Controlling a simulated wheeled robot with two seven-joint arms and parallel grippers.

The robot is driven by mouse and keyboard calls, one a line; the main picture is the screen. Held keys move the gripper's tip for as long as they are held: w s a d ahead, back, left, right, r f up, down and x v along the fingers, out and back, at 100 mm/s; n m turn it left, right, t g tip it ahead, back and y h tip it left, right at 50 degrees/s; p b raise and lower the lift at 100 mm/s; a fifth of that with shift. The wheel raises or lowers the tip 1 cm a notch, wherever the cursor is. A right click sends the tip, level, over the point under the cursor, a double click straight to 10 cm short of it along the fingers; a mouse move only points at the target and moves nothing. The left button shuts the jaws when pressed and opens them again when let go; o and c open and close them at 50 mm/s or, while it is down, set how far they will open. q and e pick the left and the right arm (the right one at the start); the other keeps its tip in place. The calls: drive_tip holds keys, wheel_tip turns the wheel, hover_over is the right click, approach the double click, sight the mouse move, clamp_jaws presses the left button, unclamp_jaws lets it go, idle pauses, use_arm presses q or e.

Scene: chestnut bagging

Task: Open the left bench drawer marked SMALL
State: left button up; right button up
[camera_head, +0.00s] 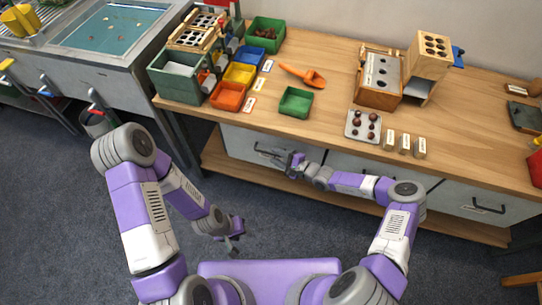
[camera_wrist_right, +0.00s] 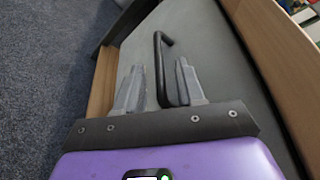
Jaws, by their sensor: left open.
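The left bench drawer (camera_head: 238,146) is a pale grey front under the bench top, and it looks closed. Its dark bar handle (camera_head: 262,150) also shows in the right wrist view (camera_wrist_right: 159,65). No SMALL marking can be read. My right gripper (camera_head: 293,158) is at the handle. In the right wrist view its two fingers (camera_wrist_right: 160,88) stand apart with the handle between them, nearer the right finger; I cannot tell whether they touch it. My left gripper (camera_head: 232,238) is open and empty, low over the floor, away from the bench.
The wooden bench top (camera_head: 330,110) carries coloured bins, an orange scoop (camera_head: 304,76), a wooden sorter (camera_head: 380,78) and a chestnut tray (camera_head: 363,126). A lower shelf (camera_head: 240,172) runs under the drawers. Another drawer handle (camera_head: 488,207) is at right. A sink unit (camera_head: 110,70) stands left.

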drive_tip(key=shift+b+x, duration=0.5)
drive_tip(key=shift+x, duration=1.15)
drive_tip(key=shift+c, duration=0.3)
clamp_jaws()
